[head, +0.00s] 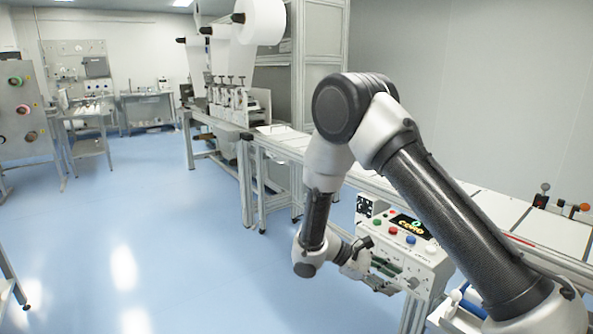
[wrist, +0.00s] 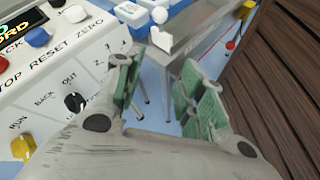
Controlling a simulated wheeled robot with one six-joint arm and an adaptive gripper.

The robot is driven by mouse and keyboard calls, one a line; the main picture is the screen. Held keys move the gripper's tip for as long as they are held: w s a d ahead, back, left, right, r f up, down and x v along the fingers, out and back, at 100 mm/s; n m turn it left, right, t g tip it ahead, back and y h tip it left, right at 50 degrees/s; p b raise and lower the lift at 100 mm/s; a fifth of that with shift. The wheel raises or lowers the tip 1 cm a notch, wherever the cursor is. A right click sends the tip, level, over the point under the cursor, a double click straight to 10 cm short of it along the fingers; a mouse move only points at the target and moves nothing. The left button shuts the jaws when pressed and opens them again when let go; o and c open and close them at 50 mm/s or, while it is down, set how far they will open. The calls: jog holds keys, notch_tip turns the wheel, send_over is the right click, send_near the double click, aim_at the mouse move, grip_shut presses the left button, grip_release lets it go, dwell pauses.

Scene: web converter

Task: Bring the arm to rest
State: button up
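My arm (head: 430,190) is bent. It rises from the lower right to a high elbow, and its forearm hangs down in front of the control box (head: 400,244). My gripper (wrist: 160,88) is open in the wrist view, with green pads on both fingers and nothing between them. The control box's white face (wrist: 50,75) is at the left of that view, close beside the left finger; I cannot tell whether they touch. It carries coloured buttons, black knobs and a yellow knob (wrist: 23,147). In the head view the fingers are small and hard to make out near the box.
A long white bench (head: 490,205) runs behind my arm to a converter machine with a white roll (head: 262,20). Blue and white items (wrist: 150,12) lie beyond the fingers in the wrist view, with a brown slatted surface (wrist: 270,75) at right. Blue floor (head: 140,235) is clear at left.

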jog(key=s+d+r+m+t+y, duration=0.2)
jog(key=s+d+r+m+y, duration=0.2)
jog(key=s+r, duration=0.3)
jog(key=s+d+r+m+t+y, duration=0.2)
jog(key=s+r, duration=0.5)
jog(key=r, duration=0.5)
jog(key=s+d+r+m+t+y, duration=0.2)
jog(key=s+d+r+m+y, duration=0.3)
jog(key=r, duration=0.5)
jog(key=shift+s+d+m+y, duration=0.3)
jog(key=shift+s+m+y, duration=0.25)
jog(key=shift+s, duration=0.6)
jog(key=shift+r, duration=0.1)
